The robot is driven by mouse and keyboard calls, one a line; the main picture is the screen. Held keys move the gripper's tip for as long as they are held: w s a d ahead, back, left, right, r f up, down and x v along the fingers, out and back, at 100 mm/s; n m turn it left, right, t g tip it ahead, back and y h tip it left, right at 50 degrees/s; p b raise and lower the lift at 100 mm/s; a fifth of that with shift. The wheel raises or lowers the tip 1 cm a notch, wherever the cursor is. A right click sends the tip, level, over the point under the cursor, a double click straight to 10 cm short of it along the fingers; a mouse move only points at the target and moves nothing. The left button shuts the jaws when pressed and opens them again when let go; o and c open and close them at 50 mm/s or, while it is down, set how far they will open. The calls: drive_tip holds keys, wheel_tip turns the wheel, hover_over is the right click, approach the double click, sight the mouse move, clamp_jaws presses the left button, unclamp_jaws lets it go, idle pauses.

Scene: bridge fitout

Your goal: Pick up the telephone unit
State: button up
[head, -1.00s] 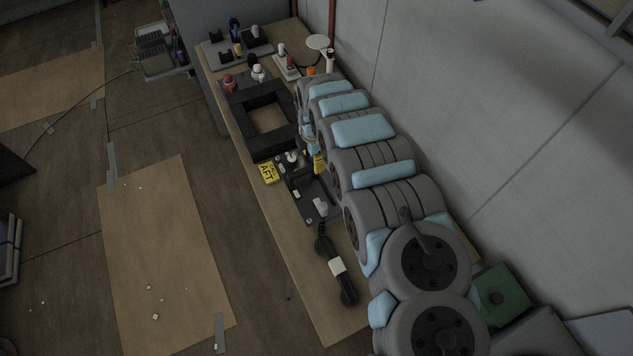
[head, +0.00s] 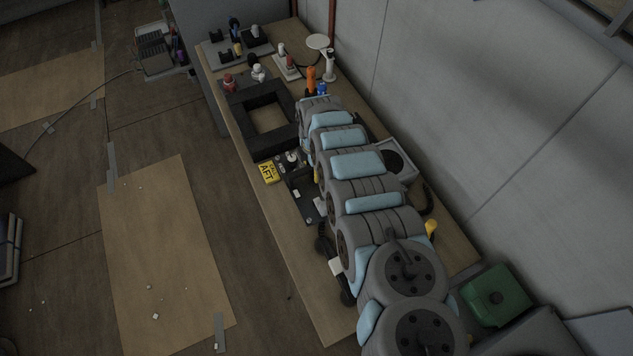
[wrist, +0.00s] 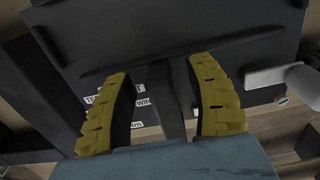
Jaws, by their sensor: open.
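A flat black unit (head: 305,206) with white labels lies on the bench, partly behind my arm; I take it for the telephone unit. A black handset-like piece with a white band (head: 336,268) lies at its near end, also partly covered. In the wrist view a dark panel (wrist: 190,25) with a raised bar and white labels fills much of the picture. My gripper (wrist: 160,72) is open, its two yellow-padded fingers over this panel with a dark upright bar showing between them. Whether they touch it I cannot tell. In the head view my arm mostly hides the gripper.
A yellow AFT sign (head: 268,172) lies beside the unit. A black square frame (head: 247,112) and several small controls stand farther back. A grey box with a round black face (head: 395,160) is right of my arm, near the wall.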

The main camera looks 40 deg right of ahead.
drive_tip(key=shift+f, duration=0.1)
clamp_jaws()
idle(0.5)
